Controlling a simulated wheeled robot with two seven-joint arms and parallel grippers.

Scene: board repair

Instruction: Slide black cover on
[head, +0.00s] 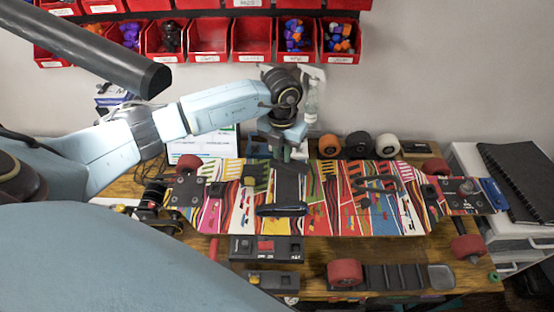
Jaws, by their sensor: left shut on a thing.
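A colorful skateboard deck (330,222) lies across the table. My left gripper (287,158) reaches down from above at the deck's far edge, near its middle. It is shut on a black cover (290,182), a dark flat piece that lies over the middle of the deck. A dark bar (281,209) sits at the near end of this piece. The fingertips are small and partly hidden, and I cannot tell whether the cover is seated. My right gripper is not in view.
Wheels (358,145) stand behind the deck. Red bins (208,40) hang on the wall. A black notebook (520,175) lies at right.

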